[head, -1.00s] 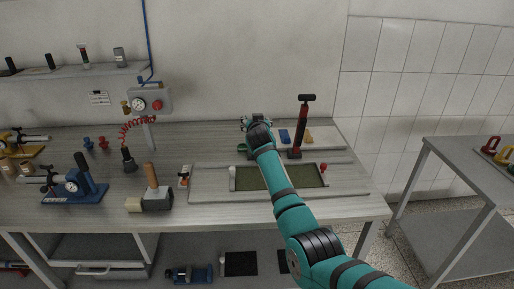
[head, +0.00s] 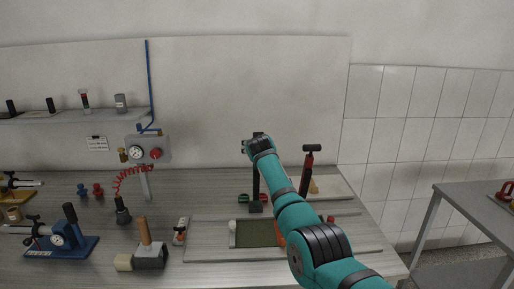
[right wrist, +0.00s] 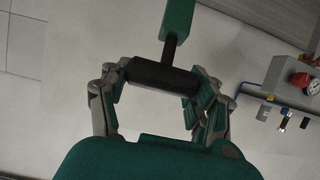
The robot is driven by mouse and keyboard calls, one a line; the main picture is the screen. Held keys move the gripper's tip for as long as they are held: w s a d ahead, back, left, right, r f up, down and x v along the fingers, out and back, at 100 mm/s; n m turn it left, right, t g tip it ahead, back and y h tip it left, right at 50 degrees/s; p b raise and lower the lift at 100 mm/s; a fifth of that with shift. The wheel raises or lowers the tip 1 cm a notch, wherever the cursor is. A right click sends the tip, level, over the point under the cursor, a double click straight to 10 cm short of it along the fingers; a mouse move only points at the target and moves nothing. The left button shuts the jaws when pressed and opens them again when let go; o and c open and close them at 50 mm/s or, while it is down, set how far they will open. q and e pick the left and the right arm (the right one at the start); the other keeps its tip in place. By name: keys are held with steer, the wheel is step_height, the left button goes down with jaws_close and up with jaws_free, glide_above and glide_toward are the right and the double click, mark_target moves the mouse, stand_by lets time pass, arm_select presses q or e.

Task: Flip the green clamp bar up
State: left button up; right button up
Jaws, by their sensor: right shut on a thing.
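The green clamp bar (right wrist: 180,18) shows at the top of the right wrist view, with a dark stem and a black cross handle (right wrist: 160,75) at its near end. My right gripper (right wrist: 158,82) is shut on this handle, one finger at each end. In the head view the right gripper (head: 250,143) is high above the back of the bench and partly hidden by my wrist. Below it a dark upright piece (head: 256,182) rises from a black base (head: 255,208), between two green parts. It appears to be the bar, standing about upright. My left gripper is out of view.
A red post with a black top (head: 307,165) stands close to the right of my arm. A framed olive panel (head: 256,234) lies in front.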

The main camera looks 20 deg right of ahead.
steer(key=shift+d, duration=0.1)
steer(key=o, duration=1.2)
steer(key=shift+o, duration=1.4)
steer(key=shift+w, duration=0.15)
steer(key=shift+o, duration=1.1)
steer(key=shift+w+f, duration=0.3)
steer(key=shift+w, duration=0.05)
steer(key=shift+s+r, duration=0.25)
steer(key=shift+s+a+r, duration=0.15)
steer(key=shift+s+a, duration=0.1)
steer(key=shift+s, duration=0.3)
steer(key=v, duration=1)
steer(key=shift+s, duration=0.2)
